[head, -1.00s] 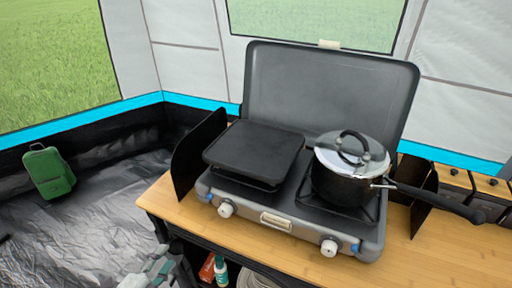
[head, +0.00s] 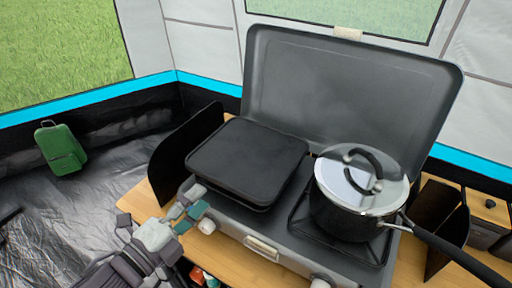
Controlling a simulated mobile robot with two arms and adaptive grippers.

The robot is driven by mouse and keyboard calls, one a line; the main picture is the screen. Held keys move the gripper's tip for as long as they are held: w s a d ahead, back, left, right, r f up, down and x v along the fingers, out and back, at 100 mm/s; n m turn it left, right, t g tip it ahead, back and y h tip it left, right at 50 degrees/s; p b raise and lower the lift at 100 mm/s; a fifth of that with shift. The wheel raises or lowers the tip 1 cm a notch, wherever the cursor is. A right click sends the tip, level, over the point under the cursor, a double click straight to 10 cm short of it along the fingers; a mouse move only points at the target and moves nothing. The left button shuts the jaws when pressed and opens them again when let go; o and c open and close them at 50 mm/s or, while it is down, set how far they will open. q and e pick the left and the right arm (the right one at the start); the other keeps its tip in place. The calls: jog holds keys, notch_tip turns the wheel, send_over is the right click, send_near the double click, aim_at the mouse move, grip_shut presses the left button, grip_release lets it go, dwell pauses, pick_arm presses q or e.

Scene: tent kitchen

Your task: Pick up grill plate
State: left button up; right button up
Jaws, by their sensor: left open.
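The grill plate (head: 247,160) is a black, flat, rounded square. It lies on the left burner of the grey camping stove (head: 232,224), and its top is bare. My left gripper (head: 188,207) is open and empty. It is in front of the plate's near left corner, close to the stove's left front knob, and appears apart from the plate. My right gripper is not in the head view.
A black saucepan (head: 338,216) with a shiny lid stands on the right burner, its handle pointing right. The stove lid (head: 345,95) stands open behind. A black side shield (head: 185,150) rises left of the plate. A green bag (head: 61,149) is on the floor.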

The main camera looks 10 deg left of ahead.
aim_at(234, 163)
pick_arm(q)
jog(key=shift+b+x, duration=0.45)
jog(key=shift+x, duration=0.4)
jog(key=shift+w+d+r+p, duration=0.1)
jog(key=shift+w+p, duration=0.15)
jog(key=shift+w, duration=0.1)
jog(key=shift+w+d+r+p, duration=0.15)
jog(key=shift+w+p, duration=0.1)
jog(key=shift+w, duration=0.1)
jog(key=x, duration=0.3)
jog(key=shift+w+d+f+p, duration=0.15)
jog(key=shift+w+p, duration=0.1)
jog(key=shift+p, duration=0.1)
jog(key=shift+w+d, duration=0.2)
jog(key=shift+w, duration=0.1)
jog(key=p+x, duration=0.1)
jog(key=x, duration=0.3)
jog(key=shift+w+d, duration=0.15)
jog(key=shift+w, duration=0.15)
jog(key=shift+w+d+f, duration=0.1)
jog(key=shift+w, duration=0.05)
jog(key=shift+c, duration=0.6)
grip_shut()
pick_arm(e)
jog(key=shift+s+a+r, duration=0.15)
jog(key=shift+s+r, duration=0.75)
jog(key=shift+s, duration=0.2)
